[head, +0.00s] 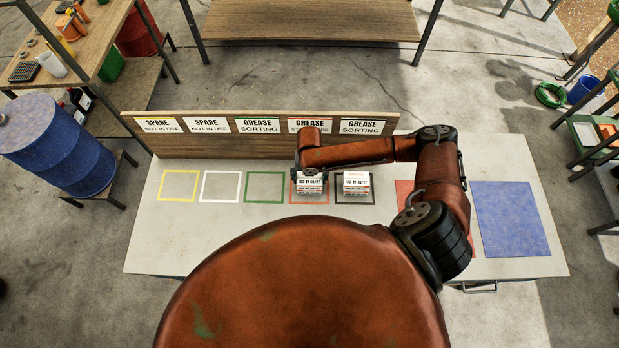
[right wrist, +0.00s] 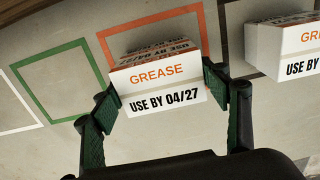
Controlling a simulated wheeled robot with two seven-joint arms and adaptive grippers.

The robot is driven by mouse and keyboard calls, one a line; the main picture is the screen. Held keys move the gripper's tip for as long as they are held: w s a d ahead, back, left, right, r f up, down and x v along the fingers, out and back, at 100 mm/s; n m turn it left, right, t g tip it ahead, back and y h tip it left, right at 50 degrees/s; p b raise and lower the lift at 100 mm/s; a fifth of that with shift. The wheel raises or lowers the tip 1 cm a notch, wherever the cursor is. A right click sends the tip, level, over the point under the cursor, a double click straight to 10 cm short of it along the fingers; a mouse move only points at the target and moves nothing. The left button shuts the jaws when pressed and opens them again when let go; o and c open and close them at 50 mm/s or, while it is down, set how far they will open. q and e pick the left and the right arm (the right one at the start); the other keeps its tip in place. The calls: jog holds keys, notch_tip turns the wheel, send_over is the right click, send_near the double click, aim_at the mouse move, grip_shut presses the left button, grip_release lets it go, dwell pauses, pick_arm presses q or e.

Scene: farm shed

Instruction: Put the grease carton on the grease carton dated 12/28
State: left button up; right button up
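A white and orange grease carton (head: 310,182) sits in the orange-red outlined square on the table. In the right wrist view this carton (right wrist: 160,83) reads USE BY 04/27. A similar grease carton (head: 356,184) sits in the black outlined square to its right; its date is too small or cut off to read surely. My right gripper (head: 310,172) is over the first carton, partly hiding it. In the right wrist view its green-padded fingers stand on both sides of that carton, very close; firm contact is unclear. My left gripper is not in view. No 12/28 label is legible.
Yellow (head: 178,186), white (head: 220,187) and green (head: 264,188) outlined squares are empty. A sign board (head: 230,146) stands behind them, with SPARE and GREASE labels. A blue mat (head: 512,219) and a red mat (head: 403,192), partly behind my arm, lie at the right.

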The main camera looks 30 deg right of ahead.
aim_at(310, 178)
jog(key=o, duration=0.4)
jog(key=shift+o, duration=0.2)
notch_tip(310, 178, up, 12)
jog(key=b, duration=0.1)
jog(key=shift+r, duration=0.2)
